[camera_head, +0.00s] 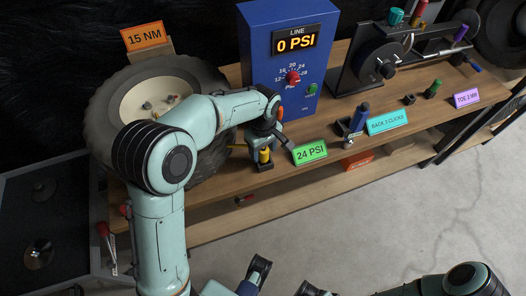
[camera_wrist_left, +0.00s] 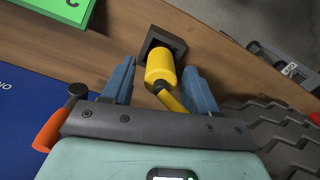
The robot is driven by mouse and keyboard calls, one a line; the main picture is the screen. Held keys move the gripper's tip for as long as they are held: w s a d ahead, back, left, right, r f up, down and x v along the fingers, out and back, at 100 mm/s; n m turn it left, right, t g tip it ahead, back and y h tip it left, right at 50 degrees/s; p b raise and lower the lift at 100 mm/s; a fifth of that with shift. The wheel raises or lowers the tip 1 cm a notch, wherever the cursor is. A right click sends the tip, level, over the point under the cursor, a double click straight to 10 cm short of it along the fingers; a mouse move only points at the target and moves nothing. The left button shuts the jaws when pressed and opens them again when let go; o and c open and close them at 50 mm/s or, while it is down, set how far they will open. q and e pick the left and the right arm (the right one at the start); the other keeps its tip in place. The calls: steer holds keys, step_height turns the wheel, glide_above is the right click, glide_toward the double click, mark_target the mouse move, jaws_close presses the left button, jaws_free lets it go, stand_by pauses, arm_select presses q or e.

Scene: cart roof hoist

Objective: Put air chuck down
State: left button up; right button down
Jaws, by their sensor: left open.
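A blue gauge box (camera_head: 262,80) reading "0 PSI" stands just behind. A tyred wheel (camera_head: 105,105) is at the left under my arm. A blue-handled tool (camera_head: 357,118), a "BACK 3 CLICKS" sign (camera_head: 388,121) and a dark machine (camera_head: 385,62) are to the right. The floor in front is clear.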

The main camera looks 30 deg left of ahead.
arm_select(q)
step_height(320, 180, up, 10)
steer(key=shift+r+p, duration=0.1)
steer(key=shift+p, duration=0.85)
arm_select(e)
steer(key=shift+s+r, duration=0.4)
steer(key=shift+r, duration=0.4)
